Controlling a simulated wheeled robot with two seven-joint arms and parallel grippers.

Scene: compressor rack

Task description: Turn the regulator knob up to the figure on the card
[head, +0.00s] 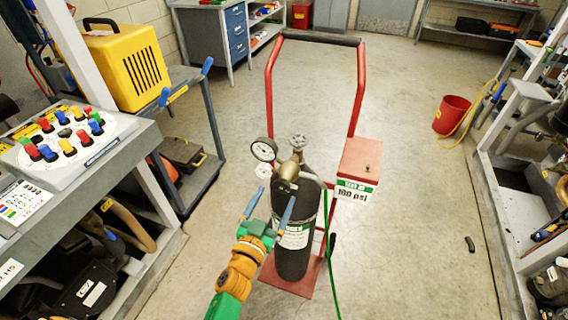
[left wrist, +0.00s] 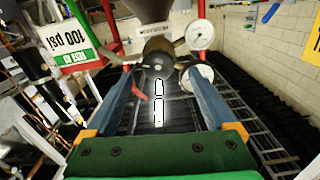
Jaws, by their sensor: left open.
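A dark gas cylinder (head: 293,258) stands on a red cart, with a brass regulator (head: 288,172) at its top. Two round white gauges, an upper one (head: 264,149) and a lower one (head: 263,170), sit at the regulator's left; their readings are too small to tell. The card (head: 357,191) reads 100 psi and hangs on the cart's red box. My left gripper (head: 273,198) is open in front of the regulator. In the left wrist view the round dark knob (left wrist: 158,64) faces me, beyond and between the open fingers (left wrist: 160,85), apparently untouched. My right gripper is out of view.
The cart's red handle (head: 361,90) rises behind the cylinder. A green hose (head: 328,250) hangs at its right. A bench with a panel of coloured knobs (head: 68,142) and a yellow case (head: 125,65) stand left. A red bucket (head: 451,115) stands right. Open floor surrounds the cart.

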